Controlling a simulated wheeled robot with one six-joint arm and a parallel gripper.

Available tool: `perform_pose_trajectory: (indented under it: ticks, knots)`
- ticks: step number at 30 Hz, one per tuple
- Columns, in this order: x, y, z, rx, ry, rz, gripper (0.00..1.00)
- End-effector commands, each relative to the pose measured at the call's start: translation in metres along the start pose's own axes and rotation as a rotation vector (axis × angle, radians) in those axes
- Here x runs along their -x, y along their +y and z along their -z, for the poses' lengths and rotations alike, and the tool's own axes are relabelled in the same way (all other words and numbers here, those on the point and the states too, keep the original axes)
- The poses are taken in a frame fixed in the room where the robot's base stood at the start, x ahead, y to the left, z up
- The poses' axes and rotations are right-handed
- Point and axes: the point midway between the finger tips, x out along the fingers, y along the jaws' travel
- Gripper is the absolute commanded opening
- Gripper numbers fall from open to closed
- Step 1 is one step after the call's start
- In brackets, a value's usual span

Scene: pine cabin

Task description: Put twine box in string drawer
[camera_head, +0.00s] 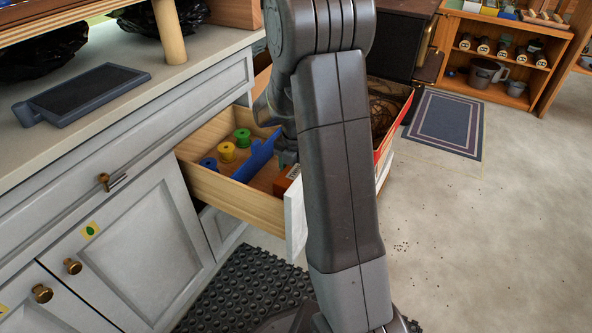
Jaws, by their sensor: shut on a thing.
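An open wooden drawer (232,200) with a pale front sticks out from the grey cabinet. Blue, yellow and green spools (228,152) stand in its left part, beside a blue divider (256,157). My gripper (287,160) is low over the drawer, right of the divider, and mostly hidden behind my own arm. A small orange-brown box (288,180) with a pale label, seemingly the twine box, shows just below the gripper. The gripper is shut on it. My arm hides the box's right side, and I cannot tell whether it touches the drawer floor.
Brown coiled material (384,112) lies beside a red edge (393,126) right of my arm. A dark tablet-like object (85,94) lies on the counter (190,82). A black mat (245,285) lies below the drawer. Open floor (480,240) extends right, with a blue rug (446,122) and shelves behind.

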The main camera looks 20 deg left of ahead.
Motion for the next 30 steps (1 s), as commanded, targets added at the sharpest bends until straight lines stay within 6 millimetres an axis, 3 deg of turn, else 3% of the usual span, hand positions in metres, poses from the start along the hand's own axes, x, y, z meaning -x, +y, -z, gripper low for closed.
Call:
perform_pose_trajectory:
  ticks: [4, 5, 8, 16, 20, 30]
  knots:
    - [-0.004, 0.0, 0.0, 0.0, 0.0, 0.001, 0.37]
    - [-0.005, 0.0, 0.0, 0.0, 0.001, 0.001, 0.65]
    - [-0.004, 0.0, 0.0, 0.0, 0.0, 0.0, 0.85]
    - [-0.003, 0.0, 0.0, 0.0, 0.0, 0.0, 0.85]
    - [0.006, 0.0, 0.0, 0.0, -0.001, -0.001, 0.85]
    - [0.077, 0.001, 0.0, 0.0, -0.002, -0.002, 0.85]
